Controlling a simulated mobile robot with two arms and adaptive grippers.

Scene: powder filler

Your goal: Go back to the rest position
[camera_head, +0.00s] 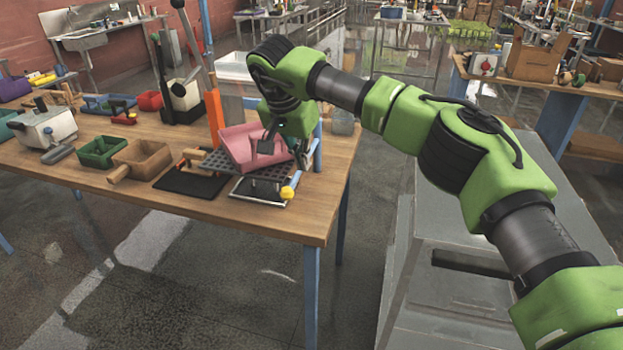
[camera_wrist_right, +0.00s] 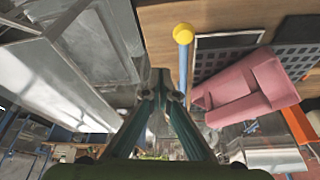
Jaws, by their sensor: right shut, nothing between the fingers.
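My right gripper (camera_head: 304,160) hangs at the right end of the wooden table, beside a powder filler, partly hidden by its own wrist. In the right wrist view the gripper's fingers (camera_wrist_right: 162,88) are closed together with nothing between them. The filler's pink tray (camera_head: 240,143) sits tilted on a dark perforated plate (camera_head: 225,165); the tray also shows in the wrist view (camera_wrist_right: 245,95). A blue lever with a yellow knob (camera_head: 287,193) is near the gripper; in the wrist view this knob (camera_wrist_right: 183,33) is just above the fingertips. My left gripper is out of view.
The wooden table (camera_head: 270,222) carries a green bin (camera_head: 101,152), a wooden scoop (camera_head: 140,160), an orange post (camera_head: 214,118) and a lever press. A grey cabinet-like block (camera_head: 440,270) lies under my right arm. Floor in front of the table is clear.

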